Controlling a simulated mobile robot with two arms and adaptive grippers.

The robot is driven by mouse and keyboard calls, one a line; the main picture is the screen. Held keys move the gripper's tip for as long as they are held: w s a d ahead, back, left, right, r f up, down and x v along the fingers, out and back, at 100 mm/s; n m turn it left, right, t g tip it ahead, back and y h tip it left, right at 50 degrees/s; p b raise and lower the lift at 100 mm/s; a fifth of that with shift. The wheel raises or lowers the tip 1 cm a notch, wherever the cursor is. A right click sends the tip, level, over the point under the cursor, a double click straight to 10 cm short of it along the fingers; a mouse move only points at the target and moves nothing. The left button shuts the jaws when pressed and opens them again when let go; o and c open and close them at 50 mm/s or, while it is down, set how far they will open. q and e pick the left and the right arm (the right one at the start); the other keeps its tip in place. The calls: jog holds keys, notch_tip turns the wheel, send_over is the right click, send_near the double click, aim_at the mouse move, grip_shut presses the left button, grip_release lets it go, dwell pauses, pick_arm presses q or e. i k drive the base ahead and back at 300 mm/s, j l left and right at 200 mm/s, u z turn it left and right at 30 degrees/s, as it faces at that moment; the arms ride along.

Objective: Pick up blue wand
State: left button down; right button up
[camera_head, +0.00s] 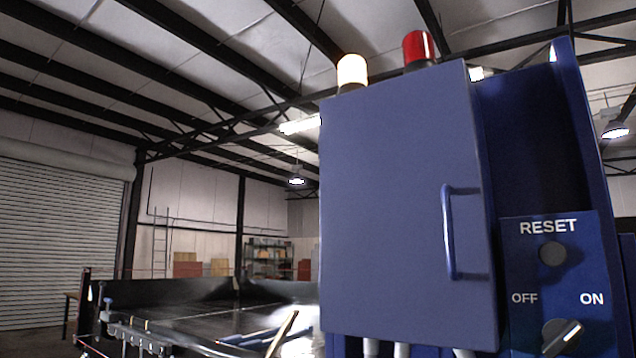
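Blue rod-like shapes (248,339) lie low in the picture, at the near right end of the dark conveyor. One of them may be the blue wand, but they are cut off and too small to tell. A pale tan stick (283,331) slants up in front of them. Neither of my grippers shows in this view.
A large blue cabinet (400,220) with a handle (448,232) fills the right centre, with white and red lamps on top. Beside it is a panel (550,290) with RESET and an OFF/ON knob. The conveyor (190,300) runs at lower left. A roller door stands far left.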

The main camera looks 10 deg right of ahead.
aim_at(232, 339)
jog(key=j+z, duration=0.1)
jog(key=z, duration=0.3)
jog(key=i+j+z, duration=0.1)
jog(key=z, duration=0.3)
jog(key=j+z, duration=0.15)
jog(key=z, duration=0.25)
jog(key=j+z, duration=0.3)
jog(key=j, duration=0.3)
jog(key=j+z, duration=0.3)
jog(key=j, duration=0.3)
jog(key=k+j+z, duration=0.3)
jog(key=j, duration=0.3)
jog(key=i, duration=0.1)
